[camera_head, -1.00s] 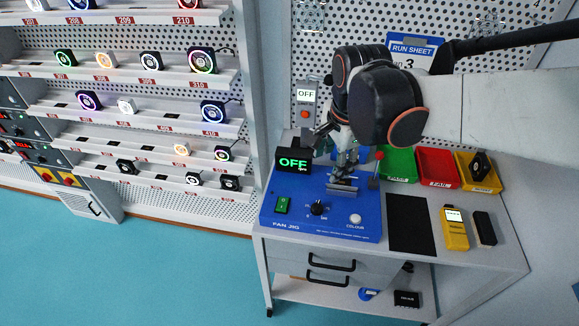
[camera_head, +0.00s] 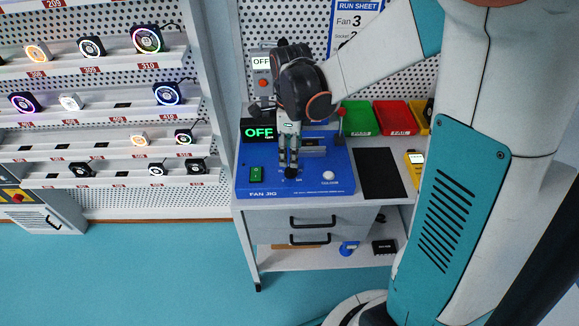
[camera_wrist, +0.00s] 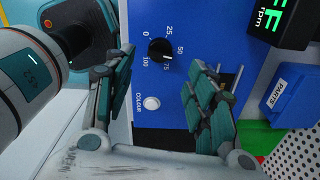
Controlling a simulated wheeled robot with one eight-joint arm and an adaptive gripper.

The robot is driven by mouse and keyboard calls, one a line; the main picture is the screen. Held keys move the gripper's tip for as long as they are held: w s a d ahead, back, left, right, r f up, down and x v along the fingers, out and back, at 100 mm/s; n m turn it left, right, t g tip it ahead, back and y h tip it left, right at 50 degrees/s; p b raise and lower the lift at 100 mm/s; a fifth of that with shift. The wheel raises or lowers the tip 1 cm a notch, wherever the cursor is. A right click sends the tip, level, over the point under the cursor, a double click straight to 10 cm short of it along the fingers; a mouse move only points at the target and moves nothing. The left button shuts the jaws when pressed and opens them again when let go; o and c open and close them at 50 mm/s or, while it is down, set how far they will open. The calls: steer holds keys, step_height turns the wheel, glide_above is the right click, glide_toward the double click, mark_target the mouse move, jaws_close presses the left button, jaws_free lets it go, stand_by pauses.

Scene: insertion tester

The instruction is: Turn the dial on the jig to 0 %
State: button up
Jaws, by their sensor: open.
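The blue fan jig (camera_head: 260,187) sits on the bench. Its black dial (camera_head: 291,174) is at the front middle, partly hidden by my gripper (camera_head: 289,166). In the wrist view the dial (camera_wrist: 160,51) shows with 0, 25, 50, 75 and 100 printed around it. A pale mark on the knob is too small to read surely. My gripper (camera_wrist: 160,88) is open and empty, its two fingers apart, and the dial lies between their lines, beyond the tips. I cannot tell whether a finger touches it. The jig's display (camera_head: 259,132) reads OFF.
A white COLOUR button (camera_head: 328,175) and a green switch (camera_head: 257,174) flank the dial. A red-knobbed lever (camera_head: 341,113) stands at the jig's back right. Green (camera_head: 361,118) and red (camera_head: 394,118) bins and a black mat (camera_head: 380,173) are to the right.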

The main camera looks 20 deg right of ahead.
mark_target(291, 171)
step_height(291, 171, down, 7)
steer(key=shift+f+b, duration=0.1)
steer(key=shift+b, duration=0.95)
steer(key=shift+c, duration=0.6)
steer(key=c, duration=1)
